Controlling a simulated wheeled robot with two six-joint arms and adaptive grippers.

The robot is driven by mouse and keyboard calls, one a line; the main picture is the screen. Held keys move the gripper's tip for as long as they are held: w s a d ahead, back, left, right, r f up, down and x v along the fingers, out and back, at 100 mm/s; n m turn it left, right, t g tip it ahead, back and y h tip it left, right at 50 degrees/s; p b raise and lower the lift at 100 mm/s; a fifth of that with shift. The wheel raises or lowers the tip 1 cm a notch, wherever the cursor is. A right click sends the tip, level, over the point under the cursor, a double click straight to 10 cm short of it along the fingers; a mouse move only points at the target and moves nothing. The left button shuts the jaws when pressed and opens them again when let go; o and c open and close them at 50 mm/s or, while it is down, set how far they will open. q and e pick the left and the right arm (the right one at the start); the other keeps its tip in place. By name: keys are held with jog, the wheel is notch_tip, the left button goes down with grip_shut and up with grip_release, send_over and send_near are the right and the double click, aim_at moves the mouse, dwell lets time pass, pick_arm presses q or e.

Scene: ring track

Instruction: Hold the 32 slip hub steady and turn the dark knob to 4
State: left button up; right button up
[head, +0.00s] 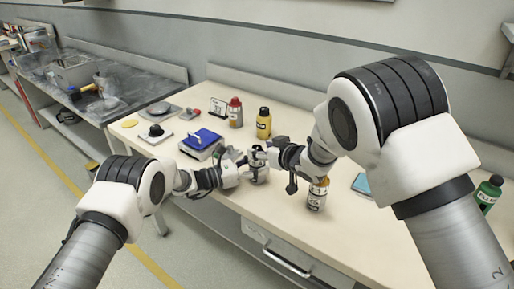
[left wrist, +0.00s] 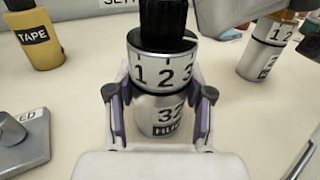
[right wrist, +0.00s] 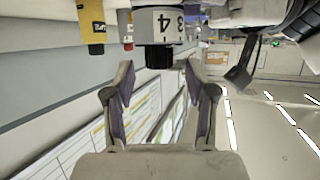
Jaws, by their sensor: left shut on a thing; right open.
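The 32 slip hub (left wrist: 165,105) is a silver cylinder with a white ring reading 1, 2, 3 in the left wrist view and a dark knob (left wrist: 163,18) on top. It stands upright near the table's front edge and also shows in the head view (head: 257,176). My left gripper (left wrist: 159,100) is shut around its silver body. In the right wrist view the ring shows 3 and 4, and the dark knob (right wrist: 160,54) lies between or just beyond the fingertips of my open right gripper (right wrist: 159,72). I cannot tell whether they touch it.
Another silver hub (head: 317,194) with an orange-tan top stands to the right, also in the left wrist view (left wrist: 265,50). A yellow TAPE bottle (head: 263,124) and a red-capped bottle (head: 235,113) stand behind. A blue-topped block (head: 202,140) sits to the left.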

aim_at(258, 147)
jog(key=x, duration=0.3)
jog(key=shift+w, duration=0.1)
grip_shut()
jog(key=shift+y, duration=0.3)
jog(key=shift+n+g+y, duration=1.6)
jog(key=shift+n+g, duration=0.1)
jog(key=shift+n, duration=0.4)
grip_release()
jog(key=shift+r, duration=0.1)
